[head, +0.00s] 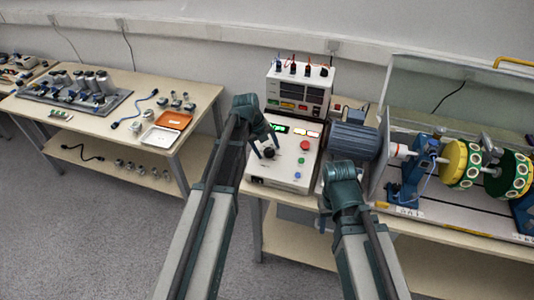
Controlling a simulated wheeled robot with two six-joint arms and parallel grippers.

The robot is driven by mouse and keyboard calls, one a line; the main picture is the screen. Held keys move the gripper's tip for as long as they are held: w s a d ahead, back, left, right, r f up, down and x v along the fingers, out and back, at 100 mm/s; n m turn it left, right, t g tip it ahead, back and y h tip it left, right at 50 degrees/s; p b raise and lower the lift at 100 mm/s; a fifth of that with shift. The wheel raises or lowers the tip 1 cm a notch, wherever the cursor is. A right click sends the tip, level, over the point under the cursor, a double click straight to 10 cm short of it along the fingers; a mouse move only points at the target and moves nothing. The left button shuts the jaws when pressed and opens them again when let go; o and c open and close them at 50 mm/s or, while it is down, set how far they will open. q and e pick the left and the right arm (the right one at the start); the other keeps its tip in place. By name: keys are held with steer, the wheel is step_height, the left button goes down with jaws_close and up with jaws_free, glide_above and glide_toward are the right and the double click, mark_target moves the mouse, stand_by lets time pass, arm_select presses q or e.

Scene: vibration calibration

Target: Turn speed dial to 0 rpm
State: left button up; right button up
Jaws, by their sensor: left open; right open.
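The speed dial (268,152) is a dark round knob on the sloped white face of the control box (300,180). A green display (279,129) sits above it.
A white instrument (299,90) with red and black leads stands behind the box. At right are a blue-grey motor (355,140) and a rotor rig with yellow (455,163) and green discs behind a clear guard. A separate table with sensors and an orange tray (174,120) stands left.

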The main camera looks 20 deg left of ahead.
arm_select(q)
steer(key=shift+c, duration=0.2)
jaws_close()
steer(key=shift+n, duration=0.3)
